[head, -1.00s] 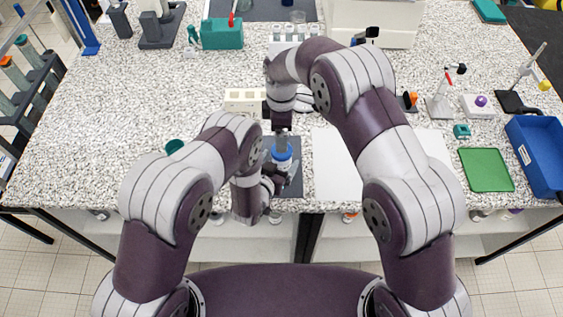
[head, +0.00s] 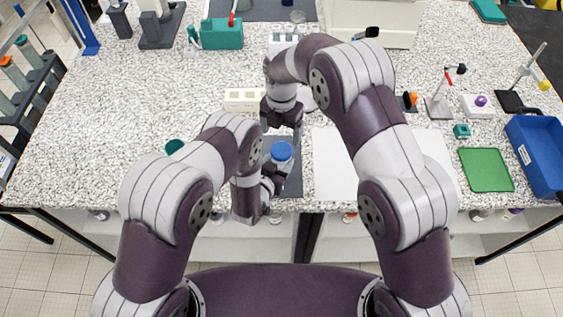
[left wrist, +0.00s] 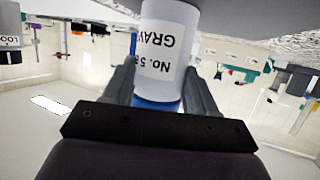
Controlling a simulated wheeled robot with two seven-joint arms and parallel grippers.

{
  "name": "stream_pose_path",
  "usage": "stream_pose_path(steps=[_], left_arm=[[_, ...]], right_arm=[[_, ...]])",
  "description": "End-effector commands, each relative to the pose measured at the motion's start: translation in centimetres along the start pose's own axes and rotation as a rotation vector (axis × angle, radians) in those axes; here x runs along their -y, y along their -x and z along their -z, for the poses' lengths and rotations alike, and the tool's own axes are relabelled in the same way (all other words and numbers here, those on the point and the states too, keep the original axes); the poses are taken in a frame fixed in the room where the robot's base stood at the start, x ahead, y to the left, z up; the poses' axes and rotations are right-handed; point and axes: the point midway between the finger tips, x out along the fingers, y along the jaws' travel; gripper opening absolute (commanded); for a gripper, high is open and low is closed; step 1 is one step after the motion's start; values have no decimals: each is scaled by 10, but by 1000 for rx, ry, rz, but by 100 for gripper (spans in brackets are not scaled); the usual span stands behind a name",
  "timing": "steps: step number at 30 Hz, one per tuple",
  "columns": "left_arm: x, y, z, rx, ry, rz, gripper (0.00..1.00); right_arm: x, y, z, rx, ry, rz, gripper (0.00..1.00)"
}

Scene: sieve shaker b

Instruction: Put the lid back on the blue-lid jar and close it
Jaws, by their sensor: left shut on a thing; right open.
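The jar (left wrist: 166,50) is white with a printed label and appears upside down in the left wrist view. Its blue lid (head: 281,151) sits on top of it in the head view; blue also shows at the jar's top end in the left wrist view. I cannot tell how tight the lid is. My left gripper (head: 276,179) is shut on the jar, with a finger on each side. My right gripper (head: 284,128) is open and empty, just behind and above the lid and apart from it. The jar's lower part is mostly hidden in the head view.
A dark mat (head: 289,187) lies under the jar at the bench's front edge. A white sheet (head: 332,175) lies to the right and a cream block (head: 243,98) behind left. A green tray (head: 486,169) and blue bin (head: 540,150) are far right.

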Motion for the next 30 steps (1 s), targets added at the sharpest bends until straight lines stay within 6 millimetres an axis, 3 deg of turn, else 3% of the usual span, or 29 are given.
stream_pose_path(steps=[4,14,24,30], left_arm=[[0,0,0,0,0,0,0],[0,0,0,0,0,0,0],[0,0,0,0,0,0,0],[0,0,0,0,0,0,0]], right_arm=[[0,0,0,1,91,-1,85],[0,-4,0,0,92,0,85],[0,-56,0,-1,91,1,85],[0,-76,0,1,90,-1,85]])
